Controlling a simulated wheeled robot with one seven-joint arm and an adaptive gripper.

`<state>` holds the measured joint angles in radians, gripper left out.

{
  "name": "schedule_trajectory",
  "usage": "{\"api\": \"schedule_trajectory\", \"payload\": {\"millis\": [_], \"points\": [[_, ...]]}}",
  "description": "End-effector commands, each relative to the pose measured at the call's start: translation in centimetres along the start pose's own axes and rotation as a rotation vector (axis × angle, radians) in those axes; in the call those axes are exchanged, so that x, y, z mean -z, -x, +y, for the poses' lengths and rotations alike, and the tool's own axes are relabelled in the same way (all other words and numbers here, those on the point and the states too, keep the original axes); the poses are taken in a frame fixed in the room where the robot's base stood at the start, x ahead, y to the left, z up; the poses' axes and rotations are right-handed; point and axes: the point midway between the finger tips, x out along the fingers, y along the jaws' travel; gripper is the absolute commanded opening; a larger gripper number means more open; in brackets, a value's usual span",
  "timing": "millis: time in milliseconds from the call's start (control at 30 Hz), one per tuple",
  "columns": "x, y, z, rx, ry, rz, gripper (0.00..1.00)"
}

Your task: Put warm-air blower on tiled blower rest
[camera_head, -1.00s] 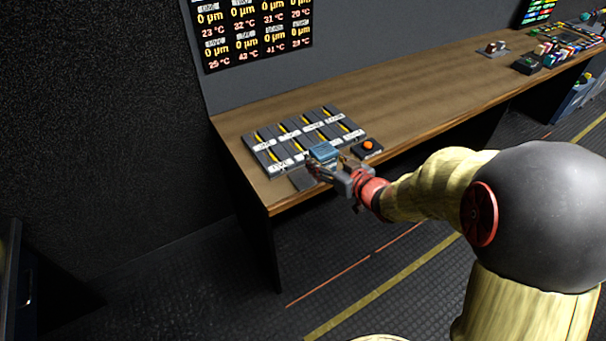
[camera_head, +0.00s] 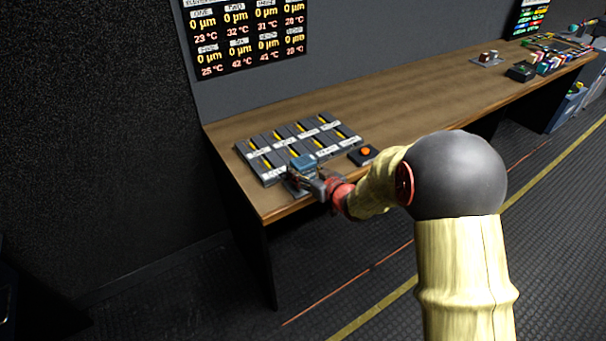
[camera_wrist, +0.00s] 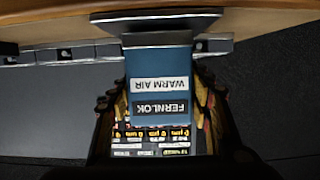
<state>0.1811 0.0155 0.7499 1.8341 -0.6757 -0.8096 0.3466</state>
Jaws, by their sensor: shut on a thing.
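The warm-air blower (camera_head: 302,163) is a small blue box at the front left of the wooden desk. In the wrist view the blower (camera_wrist: 160,66) fills the middle, with labels reading WARM AIR and FERNLOK upside down. My gripper (camera_head: 303,180) is shut on it, with a finger on each side in the wrist view. A dark grey flat plate (camera_head: 290,189), which looks like the tiled blower rest, lies at the desk's front edge under the blower, mostly hidden. I cannot tell whether the blower touches it.
A panel of labelled slots with yellow strips (camera_head: 297,141) lies just behind the blower. A box with an orange button (camera_head: 365,154) stands to the right. The desk's middle (camera_head: 410,100) is clear. A reading display (camera_head: 245,35) hangs on the wall behind.

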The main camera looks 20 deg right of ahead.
Motion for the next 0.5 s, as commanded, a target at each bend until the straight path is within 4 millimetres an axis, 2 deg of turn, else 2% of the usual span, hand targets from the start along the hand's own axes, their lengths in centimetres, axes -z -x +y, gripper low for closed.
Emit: {"api": "schedule_trajectory", "payload": {"millis": [400,433,500], "points": [[-0.5,-0.26,0.07,-0.001,0.003,0.006,0.05],[-0.67,-0.25,0.05,0.0,0.002,0.004,0.5],[-0.6,-0.23,0.04,0.0,0.002,0.004,0.54]]}}
